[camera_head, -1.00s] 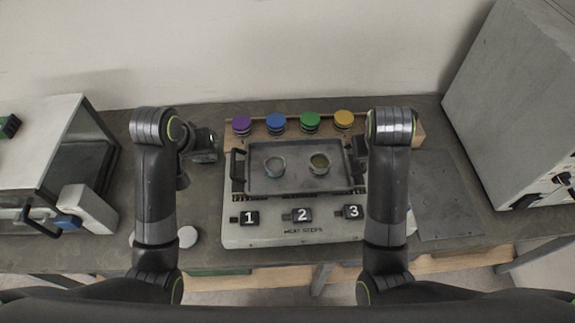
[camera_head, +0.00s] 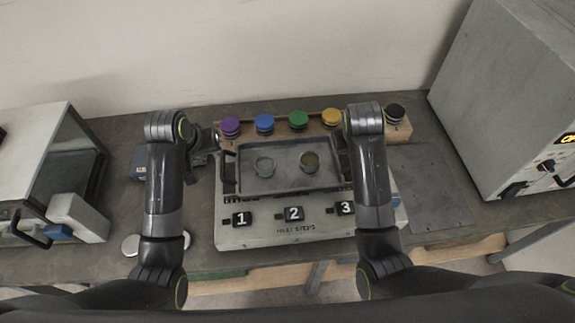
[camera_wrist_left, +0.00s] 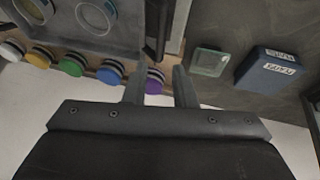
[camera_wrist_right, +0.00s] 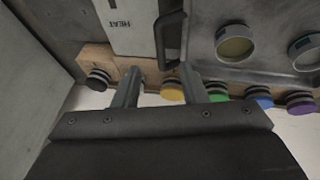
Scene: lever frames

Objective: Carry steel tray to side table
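The steel tray (camera_head: 290,182) is a grey, shallow tray with two small round dishes in it, and it sits on the light control panel in the head view. It has a dark upright handle at its left end (camera_head: 229,168); that handle also shows in the left wrist view (camera_wrist_left: 158,28). My left gripper (camera_head: 212,140) is open, just off the tray's left handle, with nothing between its fingers (camera_wrist_left: 159,82). My right gripper (camera_wrist_right: 160,84) is open and empty near the right handle (camera_wrist_right: 171,40); my arm mostly hides it in the head view. No side table is identifiable.
Purple (camera_head: 230,126), blue, green, yellow and black knobs line a wooden strip behind the tray. The panel (camera_head: 290,235) has numbered switches in front. A grey cabinet (camera_head: 510,90) stands right and an open-fronted machine (camera_head: 35,150) left. A blue box (camera_wrist_left: 270,72) lies left of the tray.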

